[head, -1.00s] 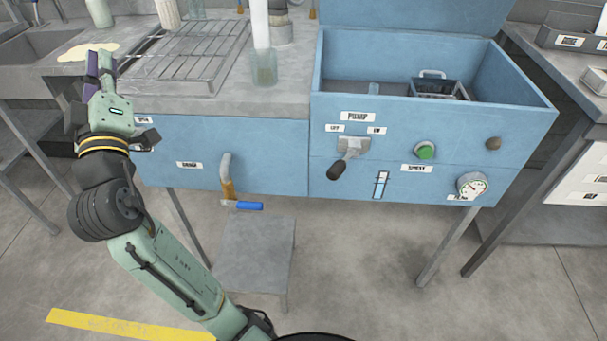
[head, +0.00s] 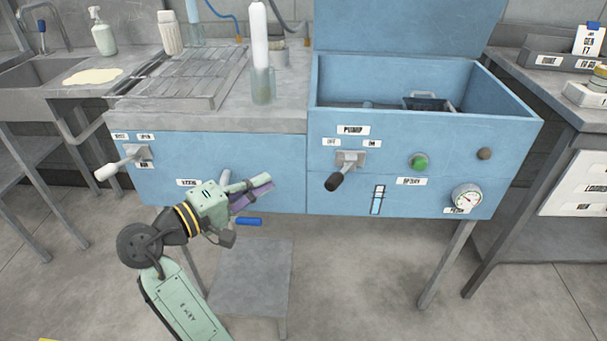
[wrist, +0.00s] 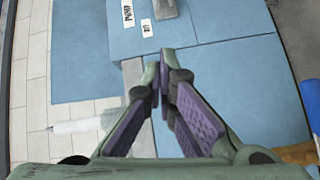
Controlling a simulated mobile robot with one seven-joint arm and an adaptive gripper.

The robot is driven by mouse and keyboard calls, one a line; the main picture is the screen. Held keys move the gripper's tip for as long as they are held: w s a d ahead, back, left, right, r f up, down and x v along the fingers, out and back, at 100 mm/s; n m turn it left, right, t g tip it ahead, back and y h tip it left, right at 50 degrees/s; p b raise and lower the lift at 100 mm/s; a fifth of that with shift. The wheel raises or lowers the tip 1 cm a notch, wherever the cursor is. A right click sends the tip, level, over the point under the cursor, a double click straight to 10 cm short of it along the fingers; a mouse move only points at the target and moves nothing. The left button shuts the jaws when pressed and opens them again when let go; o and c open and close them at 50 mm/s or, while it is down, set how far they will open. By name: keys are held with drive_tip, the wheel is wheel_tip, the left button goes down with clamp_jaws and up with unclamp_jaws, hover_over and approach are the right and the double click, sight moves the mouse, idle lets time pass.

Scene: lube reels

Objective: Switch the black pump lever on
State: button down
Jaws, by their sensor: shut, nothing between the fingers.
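The black pump lever (head: 336,180) sticks out from its grey bracket (head: 351,158) on the front of the blue cabinet. It points down and to the left, toward the side under the OFF label (head: 331,142); the ON label (head: 372,144) is at the right. My gripper (head: 262,186) is left of the lever and apart from it, in front of the panel. Its purple-padded fingers are shut and empty.
A white-tipped lever (head: 108,172) is on the left panel. A blue handle (head: 248,221) lies just below my gripper. The space before the lever looks clear.

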sight(341, 174)
drive_tip(key=w+d+f+p, duration=0.1)
drive_tip(key=w+d, duration=0.4)
drive_tip(key=d, duration=0.5)
drive_tip(key=shift+d+f+p, duration=0.15)
drive_tip(key=shift+p, duration=0.6)
drive_tip(key=shift+s, duration=0.1)
